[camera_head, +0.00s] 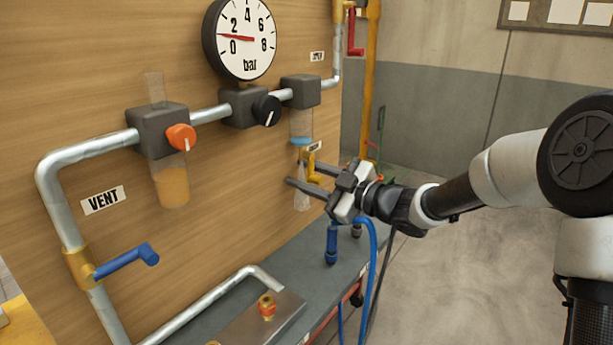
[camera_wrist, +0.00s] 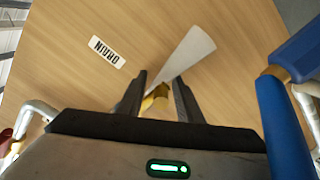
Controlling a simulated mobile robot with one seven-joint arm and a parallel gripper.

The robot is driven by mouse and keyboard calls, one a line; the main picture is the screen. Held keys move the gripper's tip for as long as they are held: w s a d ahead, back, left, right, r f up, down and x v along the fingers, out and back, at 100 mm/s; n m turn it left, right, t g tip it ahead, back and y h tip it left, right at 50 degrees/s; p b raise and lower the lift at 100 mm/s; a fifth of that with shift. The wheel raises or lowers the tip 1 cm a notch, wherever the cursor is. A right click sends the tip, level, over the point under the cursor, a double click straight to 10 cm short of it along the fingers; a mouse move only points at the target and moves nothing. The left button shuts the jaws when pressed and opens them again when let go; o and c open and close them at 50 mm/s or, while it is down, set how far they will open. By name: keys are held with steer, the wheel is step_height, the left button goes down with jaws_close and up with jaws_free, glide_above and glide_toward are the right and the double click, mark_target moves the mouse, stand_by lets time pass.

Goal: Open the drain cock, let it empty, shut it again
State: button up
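The drain cock (camera_head: 313,169) is a small yellow-brass part below a clear bowl (camera_head: 301,128) on the wooden panel. A blue band of liquid shows low in the bowl. My gripper (camera_head: 295,170) is open, with one finger above and one below the cock. In the wrist view the brass cock (camera_wrist: 156,100) lies between the dark fingers, nearer the left one; contact is unclear. A pale translucent cone (camera_head: 301,199), like a jet of water, hangs below the cock; it also shows in the wrist view (camera_wrist: 187,58). The DRAIN label (camera_wrist: 107,51) is beside it.
An orange knob (camera_head: 181,137), a black knob (camera_head: 267,110) and a blue-handled vent valve (camera_head: 127,261) sit along the pipe. A blue hose (camera_head: 371,270) hangs in front of the bench.

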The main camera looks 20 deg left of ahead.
steer(key=shift+w+d+f, duration=0.1)
steer(key=shift+d, duration=0.05)
steer(key=shift+d, duration=0.15)
steer(key=p+v, duration=0.2)
steer(key=v, duration=1.5)
steer(key=shift+p, duration=0.35)
